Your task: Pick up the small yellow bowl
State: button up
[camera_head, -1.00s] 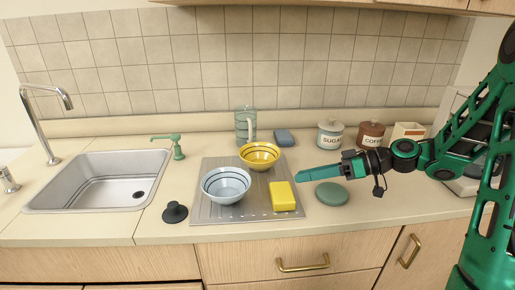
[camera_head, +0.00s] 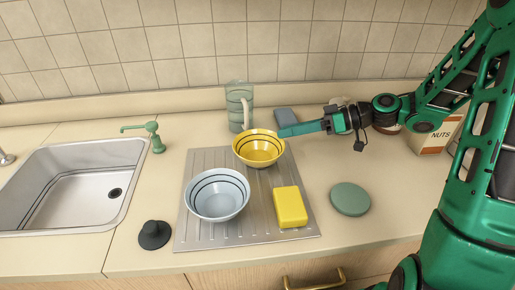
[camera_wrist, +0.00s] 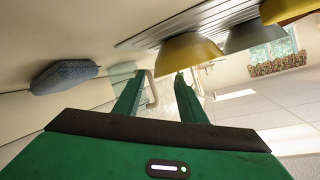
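The small yellow bowl (camera_head: 260,151), with dark rings inside, stands upright at the back of the grey ribbed drain mat (camera_head: 215,158). My gripper (camera_head: 283,132) comes in from the right, its tips at the bowl's right rear rim in the head view. In the wrist view, my gripper (camera_wrist: 152,78) has its two green fingers apart with no bowl held between them. The yellow bowl (camera_wrist: 188,54) is just beyond the right fingertip there; whether they touch I cannot tell.
A pale blue bowl (camera_head: 217,197) stands in front of the yellow one, with a yellow sponge (camera_head: 290,207) to its right. A clear mug (camera_head: 237,108) and blue-grey sponge (camera_head: 286,117) are behind. A green disc (camera_head: 350,199) lies right; the sink (camera_head: 75,182) is left.

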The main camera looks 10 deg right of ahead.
aim_at(256, 138)
jog(key=x, duration=0.8)
jog(key=shift+s+a+f, duration=0.1)
jog(key=shift+a, duration=0.05)
grip_shut()
